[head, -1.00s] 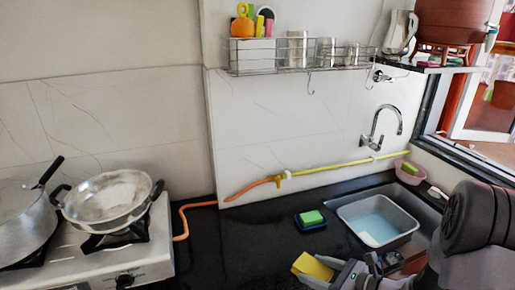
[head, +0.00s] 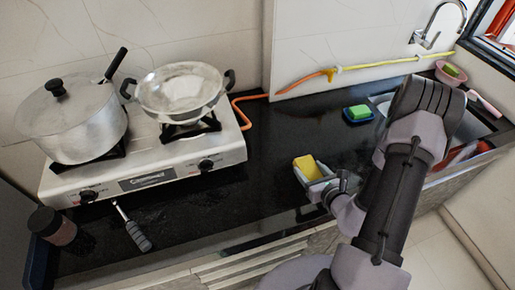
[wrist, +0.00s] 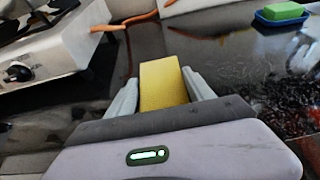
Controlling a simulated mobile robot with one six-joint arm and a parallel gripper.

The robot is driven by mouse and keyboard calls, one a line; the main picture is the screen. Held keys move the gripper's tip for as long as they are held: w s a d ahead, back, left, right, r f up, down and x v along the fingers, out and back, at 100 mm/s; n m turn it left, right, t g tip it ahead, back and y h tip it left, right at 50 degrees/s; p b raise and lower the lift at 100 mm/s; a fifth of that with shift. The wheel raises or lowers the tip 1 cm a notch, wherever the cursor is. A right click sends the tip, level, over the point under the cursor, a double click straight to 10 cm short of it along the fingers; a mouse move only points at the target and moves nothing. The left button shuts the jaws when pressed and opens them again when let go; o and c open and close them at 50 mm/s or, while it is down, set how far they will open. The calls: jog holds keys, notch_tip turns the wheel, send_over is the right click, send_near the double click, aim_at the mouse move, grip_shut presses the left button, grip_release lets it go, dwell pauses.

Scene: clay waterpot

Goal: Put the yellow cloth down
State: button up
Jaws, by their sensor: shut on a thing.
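The yellow cloth (head: 307,167) is a small flat yellow piece held in my gripper (head: 312,175), above the black counter (head: 272,190) to the right of the stove. In the wrist view the cloth (wrist: 162,84) sits between the two grey fingers of my gripper (wrist: 160,92), which are shut on it. Its far end sticks out past the fingertips. I cannot tell how high above the counter it is.
The stove (head: 140,168) carries a lidded pot (head: 85,120) and a pan (head: 183,90). A green sponge on a blue dish (head: 358,114) lies behind my gripper. A grey-handled utensil (head: 135,232) and a dark jar (head: 52,225) are at the front left. The counter between stove and gripper is clear.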

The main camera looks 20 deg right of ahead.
jog(key=b, duration=0.2)
send_over(291, 152)
jog(key=shift+f, duration=0.8)
notch_tip(291, 152, down, 4)
jog(key=shift+r+b, duration=0.2)
jog(key=shift+b, duration=0.85)
jog(key=shift+r, duration=0.2)
jog(key=shift+f, duration=0.15)
jog(key=o, duration=1.3)
jog(key=shift+o, duration=0.2)
